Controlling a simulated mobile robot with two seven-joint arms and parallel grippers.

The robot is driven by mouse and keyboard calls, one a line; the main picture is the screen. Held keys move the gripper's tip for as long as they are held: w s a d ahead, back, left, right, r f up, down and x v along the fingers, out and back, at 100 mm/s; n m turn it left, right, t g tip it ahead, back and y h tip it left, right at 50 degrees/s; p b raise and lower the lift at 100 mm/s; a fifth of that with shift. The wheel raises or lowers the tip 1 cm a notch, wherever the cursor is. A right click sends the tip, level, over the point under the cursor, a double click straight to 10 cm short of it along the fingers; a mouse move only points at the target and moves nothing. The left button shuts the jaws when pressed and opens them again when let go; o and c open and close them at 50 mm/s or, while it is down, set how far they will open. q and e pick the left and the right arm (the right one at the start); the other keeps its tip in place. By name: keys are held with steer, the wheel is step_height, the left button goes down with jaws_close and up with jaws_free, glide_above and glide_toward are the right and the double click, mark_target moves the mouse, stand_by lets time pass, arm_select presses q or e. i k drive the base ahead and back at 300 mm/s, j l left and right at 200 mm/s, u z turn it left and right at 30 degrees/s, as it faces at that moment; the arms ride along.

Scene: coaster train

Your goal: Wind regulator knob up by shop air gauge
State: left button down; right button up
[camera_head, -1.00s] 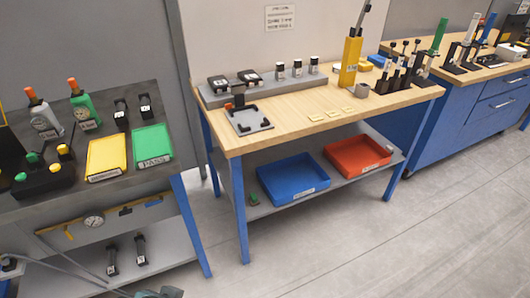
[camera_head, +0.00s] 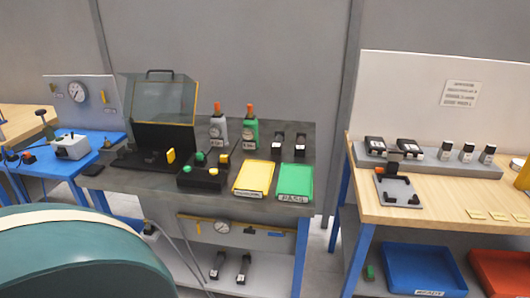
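A round dial gauge (camera_head: 222,227) sits on a yellow pipe strip under the dark bench. Another round dial gauge (camera_head: 77,92) is on the pale panel at the far left, with small yellow fittings beside it. I cannot read labels on either, so I cannot tell which is the shop air gauge. No regulator knob can be clearly made out at this size. Two small gauges with orange tops, one grey (camera_head: 218,128) and one green (camera_head: 250,130), stand on the dark bench. Neither of my grippers is in view.
A large teal rounded body (camera_head: 85,255) fills the lower left. The dark bench (camera_head: 225,204) holds a clear-lidded case (camera_head: 160,100), a yellow tray (camera_head: 254,178) and a green tray (camera_head: 295,180). A wooden bench (camera_head: 400,212) stands right; bare floor shows between them.

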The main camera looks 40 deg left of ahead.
mark_target(250, 230)
steer(key=u, duration=1.15)
steer(key=i+j+u, duration=0.2)
steer(key=i, duration=0.2)
steer(key=i+u, duration=0.2)
steer(key=i, duration=0.2)
